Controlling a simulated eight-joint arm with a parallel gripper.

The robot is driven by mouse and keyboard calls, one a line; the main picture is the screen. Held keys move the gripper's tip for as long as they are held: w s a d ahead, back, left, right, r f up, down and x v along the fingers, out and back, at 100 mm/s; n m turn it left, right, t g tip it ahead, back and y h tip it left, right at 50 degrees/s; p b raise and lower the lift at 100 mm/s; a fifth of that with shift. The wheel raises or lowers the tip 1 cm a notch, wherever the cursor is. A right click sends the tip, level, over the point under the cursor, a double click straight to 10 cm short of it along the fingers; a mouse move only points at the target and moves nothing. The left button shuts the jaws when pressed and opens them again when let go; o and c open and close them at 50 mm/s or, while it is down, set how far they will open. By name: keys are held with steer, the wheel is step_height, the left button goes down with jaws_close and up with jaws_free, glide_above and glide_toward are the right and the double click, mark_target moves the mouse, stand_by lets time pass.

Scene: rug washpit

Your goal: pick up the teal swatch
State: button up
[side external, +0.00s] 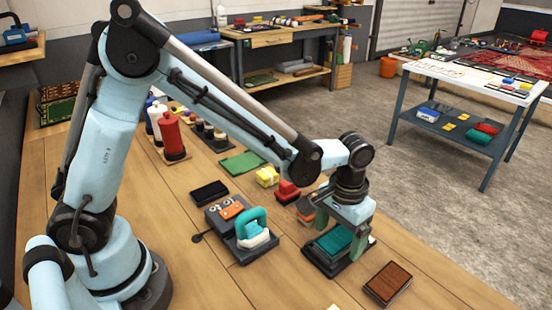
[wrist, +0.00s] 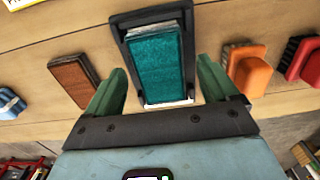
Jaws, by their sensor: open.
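The teal swatch (wrist: 158,68) lies on top of a small stack of pale layers in a black tray (wrist: 118,38). In the side view the teal swatch (side external: 335,240) shows beneath my gripper, partly covered by it. My gripper (wrist: 162,66) is open, with one green finger to each side of the swatch and nothing held. The fingers look apart from the swatch in the wrist view. In the side view my gripper (side external: 346,226) points down over the black tray (side external: 322,262); the exact height gap is hard to tell.
A brown block (side external: 388,283) lies right of the tray. An orange block (side external: 306,207) and a red brush (side external: 287,192) stand on its other side. A grey device (side external: 228,222) with a teal-handled piece (side external: 252,225) stands left. Bare wood surrounds the brown block.

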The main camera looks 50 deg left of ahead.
steer(key=c, duration=1.2)
steer(key=shift+o, duration=0.2)
steer(key=shift+r, duration=0.1)
